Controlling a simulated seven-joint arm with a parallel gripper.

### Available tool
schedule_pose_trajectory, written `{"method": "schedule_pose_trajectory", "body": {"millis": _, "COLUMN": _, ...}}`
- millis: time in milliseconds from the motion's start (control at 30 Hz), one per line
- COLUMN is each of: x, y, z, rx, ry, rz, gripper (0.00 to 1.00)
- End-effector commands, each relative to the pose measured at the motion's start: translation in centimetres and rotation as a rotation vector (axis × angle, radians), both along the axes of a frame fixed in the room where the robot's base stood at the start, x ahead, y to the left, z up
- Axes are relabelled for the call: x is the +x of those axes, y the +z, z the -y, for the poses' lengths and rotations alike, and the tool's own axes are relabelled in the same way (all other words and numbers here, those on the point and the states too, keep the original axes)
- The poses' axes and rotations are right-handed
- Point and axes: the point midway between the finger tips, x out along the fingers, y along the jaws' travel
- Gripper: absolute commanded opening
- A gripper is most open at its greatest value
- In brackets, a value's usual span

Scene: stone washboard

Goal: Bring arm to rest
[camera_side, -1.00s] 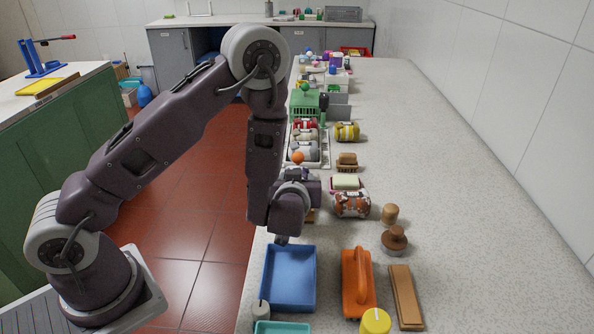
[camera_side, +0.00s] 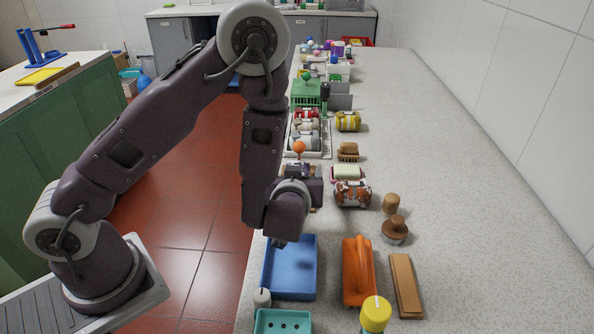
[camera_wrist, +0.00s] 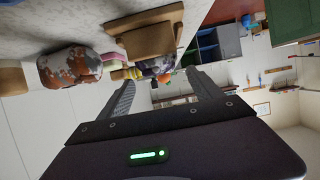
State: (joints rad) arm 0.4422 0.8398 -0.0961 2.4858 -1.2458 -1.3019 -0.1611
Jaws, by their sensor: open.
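My gripper (camera_wrist: 164,88) is open and empty in the wrist view. Its two dark fingers stand apart, with the far room visible between them. In the side view my wrist hangs low over the counter's left edge, beside the far end of a blue tray (camera_side: 290,266). My fingers are mostly hidden behind the wrist there. A brown-and-white patterned roll (camera_side: 352,194) lies to the right of my wrist, apart from it. It also shows at upper left in the wrist view (camera_wrist: 70,66).
The counter (camera_side: 470,230) is clear on its right side. An orange float (camera_side: 358,270), a wooden block (camera_side: 406,285), a yellow-capped container (camera_side: 375,314) and a teal tray (camera_side: 283,322) lie near. A white rack (camera_side: 320,154) with rolls stands beyond my wrist. Red floor (camera_side: 190,220) is left.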

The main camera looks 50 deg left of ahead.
Motion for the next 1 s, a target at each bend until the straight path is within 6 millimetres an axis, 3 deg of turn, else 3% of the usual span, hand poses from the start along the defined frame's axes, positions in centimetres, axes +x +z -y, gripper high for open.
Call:
{"method": "schedule_pose_trajectory", "body": {"millis": 167, "x": -1.0, "y": 1.0, "z": 1.6, "rx": -0.035, "ry": -0.008, "rz": -0.002, "gripper": 0.74}}
{"method": "schedule_pose_trajectory", "body": {"millis": 267, "x": 0.0, "y": 2.3, "z": 3.5, "rx": -0.204, "ry": -0.056, "rz": -0.02, "gripper": 0.74}}
{"method": "schedule_pose_trajectory", "body": {"millis": 367, "x": 0.7, "y": 6.5, "z": 7.4, "rx": -0.457, "ry": -0.219, "rz": -0.066, "gripper": 0.74}}
{"method": "schedule_pose_trajectory", "body": {"millis": 433, "x": -0.6, "y": 10.6, "z": 10.1, "rx": -0.571, "ry": -0.381, "rz": -0.118, "gripper": 0.74}}
{"method": "schedule_pose_trajectory", "body": {"millis": 533, "x": -5.5, "y": 15.7, "z": 11.9, "rx": -0.604, "ry": -0.607, "rz": -0.22, "gripper": 0.74}}
{"method": "schedule_pose_trajectory", "body": {"millis": 633, "x": -12.4, "y": 18.3, "z": 11.0, "rx": -0.517, "ry": -0.758, "rz": -0.354, "gripper": 0.74}}
{"method": "schedule_pose_trajectory", "body": {"millis": 700, "x": -17.0, "y": 18.6, "z": 9.2, "rx": -0.43, "ry": -0.797, "rz": -0.451, "gripper": 0.74}}
{"method": "schedule_pose_trajectory", "body": {"millis": 800, "x": -22.1, "y": 18.2, "z": 6.4, "rx": -0.33, "ry": -0.787, "rz": -0.564, "gripper": 0.74}}
{"method": "schedule_pose_trajectory", "body": {"millis": 900, "x": -24.9, "y": 17.7, "z": 4.7, "rx": -0.281, "ry": -0.761, "rz": -0.63, "gripper": 0.74}}
{"method": "schedule_pose_trajectory", "body": {"millis": 1000, "x": -25.7, "y": 17.5, "z": 4.2, "rx": -0.267, "ry": -0.751, "rz": -0.652, "gripper": 0.74}}
